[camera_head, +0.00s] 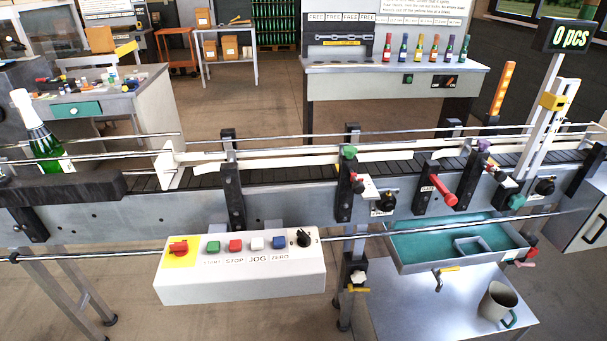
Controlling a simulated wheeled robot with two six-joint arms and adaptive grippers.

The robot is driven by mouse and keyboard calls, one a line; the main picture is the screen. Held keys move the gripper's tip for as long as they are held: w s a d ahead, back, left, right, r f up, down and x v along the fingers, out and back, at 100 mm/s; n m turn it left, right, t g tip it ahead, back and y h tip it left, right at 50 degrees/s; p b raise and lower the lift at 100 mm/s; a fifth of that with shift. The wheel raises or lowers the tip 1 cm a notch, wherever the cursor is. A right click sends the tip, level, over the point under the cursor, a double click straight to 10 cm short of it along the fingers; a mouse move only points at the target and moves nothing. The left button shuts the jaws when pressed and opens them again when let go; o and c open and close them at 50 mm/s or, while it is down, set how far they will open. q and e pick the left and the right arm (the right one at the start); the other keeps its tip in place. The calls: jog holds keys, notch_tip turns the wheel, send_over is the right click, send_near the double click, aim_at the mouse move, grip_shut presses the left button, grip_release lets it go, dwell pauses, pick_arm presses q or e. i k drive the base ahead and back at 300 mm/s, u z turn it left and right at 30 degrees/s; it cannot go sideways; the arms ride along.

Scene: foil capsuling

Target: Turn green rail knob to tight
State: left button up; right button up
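A green knob (349,151) sits at the top of a black rail bracket (344,190) near the middle of the conveyor. A second green knob (517,201) shows lower at the right, by the conveyor's front side. I cannot tell from this view how tight either knob is. The guide rail (290,150) runs along the conveyor behind the first green knob. Neither of my grippers is in view.
The conveyor (270,205) carries a red handle (442,188), a purple knob (484,145) and a green bottle (40,135) at left. In front are a control box (240,285), a teal-lined tray (420,245) and a mug (497,300) on a table.

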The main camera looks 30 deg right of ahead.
aim_at(349, 150)
jog(key=u, duration=0.55)
jog(key=i, duration=0.3)
jog(key=z, duration=2.2)
